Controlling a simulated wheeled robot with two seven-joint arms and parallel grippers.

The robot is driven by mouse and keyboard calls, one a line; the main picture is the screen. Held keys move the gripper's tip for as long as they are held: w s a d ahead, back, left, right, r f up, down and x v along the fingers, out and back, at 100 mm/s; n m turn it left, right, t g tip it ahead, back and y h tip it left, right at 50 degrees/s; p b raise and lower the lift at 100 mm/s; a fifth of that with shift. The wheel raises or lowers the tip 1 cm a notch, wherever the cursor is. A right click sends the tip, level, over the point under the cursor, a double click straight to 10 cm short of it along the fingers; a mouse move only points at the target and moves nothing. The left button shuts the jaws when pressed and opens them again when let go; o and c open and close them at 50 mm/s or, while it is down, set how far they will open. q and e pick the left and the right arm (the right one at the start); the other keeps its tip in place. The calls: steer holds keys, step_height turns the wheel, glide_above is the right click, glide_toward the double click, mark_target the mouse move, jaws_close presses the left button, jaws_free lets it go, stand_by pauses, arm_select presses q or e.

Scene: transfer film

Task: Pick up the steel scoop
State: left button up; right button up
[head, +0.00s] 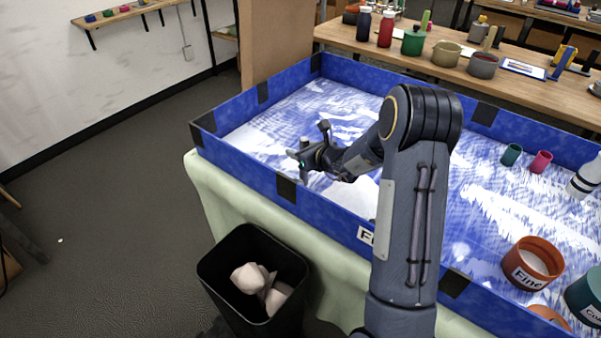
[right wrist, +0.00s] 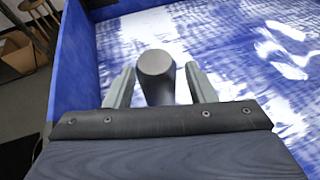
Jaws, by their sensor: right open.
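My right gripper (head: 303,160) is over the left part of the blue-walled tray (head: 240,166). In the right wrist view my right gripper (right wrist: 160,86) is open, with one finger on each side of a dark grey, round-ended cylinder (right wrist: 155,63). The cylinder looks like a handle, perhaps that of the steel scoop, but no scoop bowl shows. Narrow gaps show between it and the fingers. My left gripper is not in view.
An orange pot labelled Fine (head: 517,274), a teal pot (head: 584,296), small cups (head: 511,154) and a white bottle (head: 583,178) are at the tray's right. A black bin (head: 222,287) stands in front. A wooden bench (head: 349,40) with pots is behind.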

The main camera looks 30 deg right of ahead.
steer(key=shift+c, duration=0.4)
jaws_close()
